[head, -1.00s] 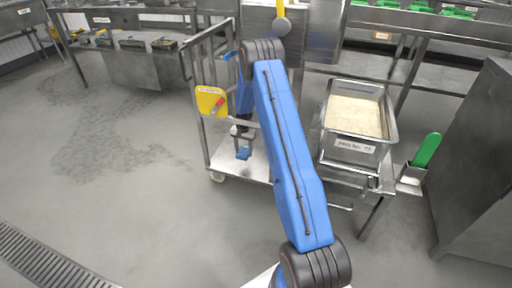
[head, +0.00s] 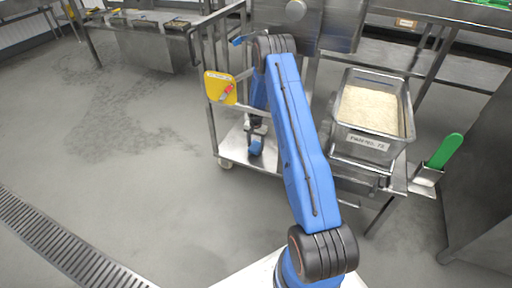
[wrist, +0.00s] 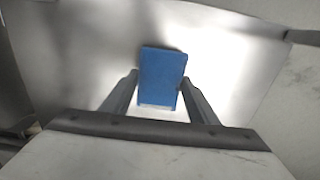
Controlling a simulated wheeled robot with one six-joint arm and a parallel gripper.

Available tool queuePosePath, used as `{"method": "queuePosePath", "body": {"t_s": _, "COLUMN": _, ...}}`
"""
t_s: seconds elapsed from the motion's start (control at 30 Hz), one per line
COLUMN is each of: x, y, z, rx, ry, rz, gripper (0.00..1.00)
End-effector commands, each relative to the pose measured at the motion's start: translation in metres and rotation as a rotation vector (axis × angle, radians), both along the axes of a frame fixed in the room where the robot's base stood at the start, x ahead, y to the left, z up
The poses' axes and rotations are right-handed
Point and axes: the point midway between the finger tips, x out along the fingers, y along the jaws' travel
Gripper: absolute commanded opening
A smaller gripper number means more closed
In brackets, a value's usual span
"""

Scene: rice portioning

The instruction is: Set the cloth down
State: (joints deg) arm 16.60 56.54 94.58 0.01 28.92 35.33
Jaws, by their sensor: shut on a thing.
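The blue cloth (wrist: 161,78) is a small folded rectangle between my gripper's fingertips in the wrist view. My gripper (wrist: 160,88) is shut on it, with one finger at each side. Below the cloth is the bare metal shelf of the cart (wrist: 235,70); I cannot tell whether the cloth touches it. In the head view the blue cloth (head: 256,148) hangs below my gripper (head: 257,134), low over the cart's bottom shelf (head: 234,143). My arm hides part of the cart.
A steel pan of rice (head: 368,112) stands to the right. A green-handled tool (head: 445,150) sits in a holder beside it. The floor at left is clear.

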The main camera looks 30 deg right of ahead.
Motion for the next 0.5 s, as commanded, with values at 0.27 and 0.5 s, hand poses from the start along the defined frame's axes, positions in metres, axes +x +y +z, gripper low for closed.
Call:
{"method": "queuePosePath", "body": {"t_s": 0.27, "x": 0.000, "y": 0.001, "z": -0.016, "rx": 0.000, "ry": -0.001, "rz": -0.002, "gripper": 0.33}}
{"method": "queuePosePath", "body": {"t_s": 0.5, "x": -0.001, "y": 0.001, "z": -0.019, "rx": 0.000, "ry": 0.000, "rz": -0.002, "gripper": 0.33}}
